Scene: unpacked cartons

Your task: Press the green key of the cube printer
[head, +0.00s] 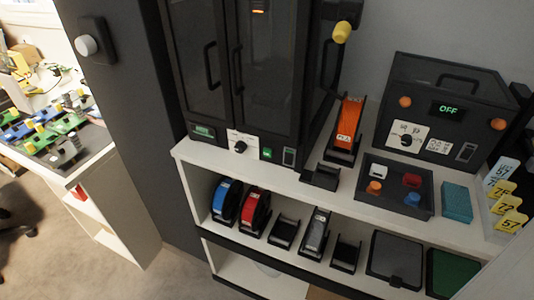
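The cube printer looks to be the tall dark cabinet (222,75) with two glazed doors and long handles, standing on the white shelf unit. Along its lower front are a small display with green light (203,131), a white label with a black knob (241,145), a small green key (266,153) and a grey switch (289,157). The green key faces outward and nothing covers it. An orange light glows behind the upper door glass. My gripper is not in view.
A dark box with a green "OFF" display (446,109) stands to the right. Between them are an orange spool (348,122) and a dark tray of small parts (396,187). Blue and red spools (254,209) sit on the lower shelf. A dark panel (122,120) stands left; carpet (165,275) lies in front.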

